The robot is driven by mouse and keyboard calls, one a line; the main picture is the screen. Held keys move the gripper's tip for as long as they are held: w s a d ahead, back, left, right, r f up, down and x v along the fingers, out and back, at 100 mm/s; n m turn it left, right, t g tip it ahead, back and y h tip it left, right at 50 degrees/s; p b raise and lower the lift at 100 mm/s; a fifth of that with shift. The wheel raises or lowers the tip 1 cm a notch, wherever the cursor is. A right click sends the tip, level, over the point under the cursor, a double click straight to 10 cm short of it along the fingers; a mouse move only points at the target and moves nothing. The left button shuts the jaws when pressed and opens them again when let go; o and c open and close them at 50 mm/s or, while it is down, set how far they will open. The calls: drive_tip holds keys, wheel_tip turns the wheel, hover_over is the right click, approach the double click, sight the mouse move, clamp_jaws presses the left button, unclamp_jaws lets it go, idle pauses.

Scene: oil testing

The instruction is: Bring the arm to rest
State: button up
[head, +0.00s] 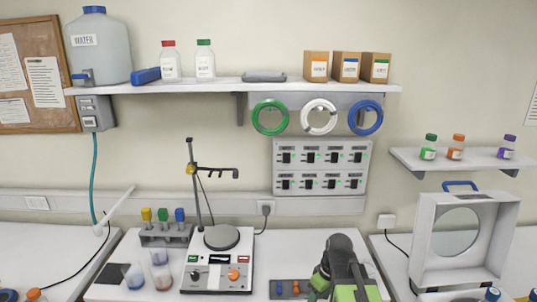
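My arm (345,265), dark grey with green parts, shows at the bottom of the head view, right of centre. It rises in front of the white bench top, and its lower part is cut off by the frame edge. I cannot make out the fingertips of my gripper, or whether they are open or shut. Nothing can be seen held by the arm.
A hotplate stirrer (218,265) with a stand is left of my arm. A small dark block (289,289) with knobs lies between them. Beakers (160,275) and a tube rack (166,236) stand further left. A white framed box (462,240) stands at right.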

drive_tip(key=shift+s+a+f+m+g+h, duration=0.2)
drive_tip(key=shift+s+m, duration=0.55)
drive_tip(key=shift+m, duration=0.5)
drive_tip(key=shift+s+f+m+g+h, duration=0.1)
drive_tip(key=shift+s+m+h, duration=0.25)
drive_tip(key=shift+s+m, duration=0.65)
drive_tip(key=shift+s+a+f+m+g+h, duration=0.2)
drive_tip(key=shift+s+m, duration=0.3)
drive_tip(key=shift+m, duration=0.95)
drive_tip(key=shift+d, duration=0.15)
